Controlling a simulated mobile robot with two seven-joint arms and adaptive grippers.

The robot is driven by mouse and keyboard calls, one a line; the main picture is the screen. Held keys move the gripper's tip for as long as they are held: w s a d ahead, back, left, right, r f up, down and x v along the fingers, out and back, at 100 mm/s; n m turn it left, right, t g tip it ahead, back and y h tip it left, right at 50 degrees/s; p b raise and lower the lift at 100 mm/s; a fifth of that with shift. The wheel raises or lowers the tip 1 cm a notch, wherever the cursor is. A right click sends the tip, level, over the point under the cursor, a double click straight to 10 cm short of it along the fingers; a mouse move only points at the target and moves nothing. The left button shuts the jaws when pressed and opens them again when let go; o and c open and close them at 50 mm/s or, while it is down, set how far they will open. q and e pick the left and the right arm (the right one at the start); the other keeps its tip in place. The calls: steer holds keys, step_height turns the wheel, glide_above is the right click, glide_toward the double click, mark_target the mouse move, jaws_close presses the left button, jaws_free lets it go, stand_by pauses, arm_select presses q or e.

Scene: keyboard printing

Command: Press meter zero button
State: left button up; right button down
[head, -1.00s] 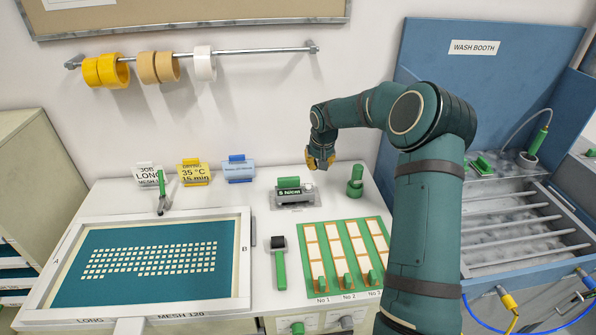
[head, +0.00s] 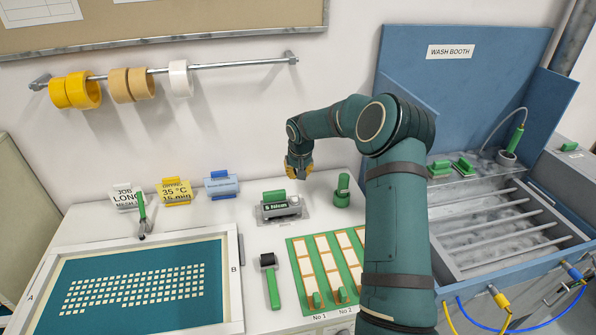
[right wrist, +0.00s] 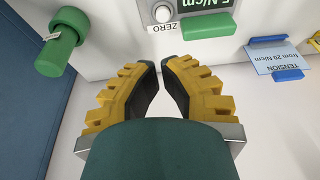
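The tension meter (head: 281,208) is a small grey device with a green handle and green display, standing on the white bench. In the right wrist view its green display (right wrist: 207,25) reads upside down at the top. The round grey zero button (right wrist: 162,12) sits beside it, above a ZERO label. My right gripper (head: 299,172) is above and slightly right of the meter, pointing down. In the right wrist view its yellow fingers (right wrist: 160,66) almost meet at the tips, with nothing between them. The tips appear just below the button; contact does not show. My left gripper is out of view.
A green-capped cylinder (head: 342,188) stands right of the meter. A green and orange board (head: 295,250), a green-handled tool (head: 271,283) and a framed screen (head: 236,262) lie in front. Small sign cards (head: 221,187) stand left. The wash booth (head: 465,95) is right.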

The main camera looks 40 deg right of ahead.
mark_target(297, 197)
steer(key=x, duration=1)
steer(key=shift+s+a+f+p, duration=0.2)
steer(key=shift+s+a+p, duration=0.1)
steer(key=shift+s+p, duration=0.05)
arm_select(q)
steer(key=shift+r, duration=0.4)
arm_select(e)
step_height(297, 197, down, 2)
steer(key=shift+f+b, duration=0.1)
steer(key=shift+b, duration=1.1)
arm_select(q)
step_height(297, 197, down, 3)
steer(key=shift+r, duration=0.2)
arm_select(e)
steer(key=shift+s, duration=0.1)
step_height(297, 197, up, 6)
steer(key=shift+f+p, duration=0.15)
steer(key=shift+p, duration=0.7)
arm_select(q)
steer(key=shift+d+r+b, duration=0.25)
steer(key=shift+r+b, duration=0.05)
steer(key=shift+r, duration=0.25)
arm_select(e)
steer(key=v, duration=0.9)
